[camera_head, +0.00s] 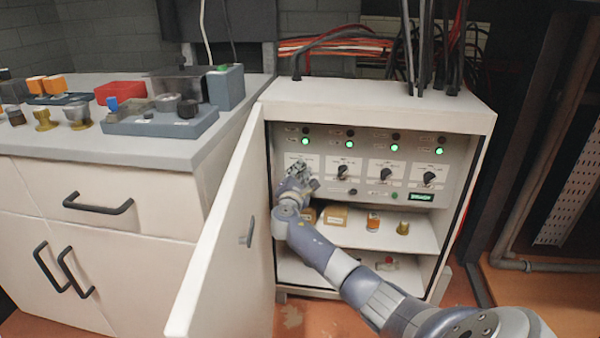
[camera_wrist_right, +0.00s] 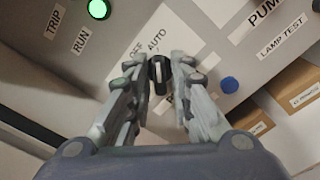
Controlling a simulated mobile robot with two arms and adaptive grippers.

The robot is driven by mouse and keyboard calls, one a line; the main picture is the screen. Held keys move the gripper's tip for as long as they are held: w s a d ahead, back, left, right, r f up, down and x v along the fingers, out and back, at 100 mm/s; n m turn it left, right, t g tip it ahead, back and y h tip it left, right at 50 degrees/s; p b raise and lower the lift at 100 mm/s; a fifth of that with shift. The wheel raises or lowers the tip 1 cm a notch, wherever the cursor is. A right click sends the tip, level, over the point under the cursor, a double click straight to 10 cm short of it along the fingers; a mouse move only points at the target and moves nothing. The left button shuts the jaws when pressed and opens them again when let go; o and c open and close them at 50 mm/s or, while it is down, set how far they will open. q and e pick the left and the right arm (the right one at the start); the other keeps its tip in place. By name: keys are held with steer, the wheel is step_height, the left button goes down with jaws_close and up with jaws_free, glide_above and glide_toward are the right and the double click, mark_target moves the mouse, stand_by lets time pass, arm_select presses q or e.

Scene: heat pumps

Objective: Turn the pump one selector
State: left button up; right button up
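The control panel (camera_head: 365,162) inside the open white cabinet carries several black selector knobs. The leftmost selector is mostly hidden behind my right gripper (camera_head: 302,172) in the head view. In the right wrist view a black selector knob (camera_wrist_right: 159,75) with a white line sits between the two fingers of my right gripper (camera_wrist_right: 161,72). Labels OFF and AUTO show above it. The fingers are apart, one on each side of the knob, with a small gap visible; contact is unclear. My left gripper is not in view.
The cabinet door (camera_head: 225,235) stands open on the left of my right arm. Small boxes (camera_head: 335,215) and jars sit on the shelf below the panel. A counter (camera_head: 150,150) with parts stands at left. Green lamps (camera_head: 350,146) are lit above the selectors.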

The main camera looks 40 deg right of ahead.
stand_by(0.3)
steer(key=v, duration=1.2)
stand_by(0.4)
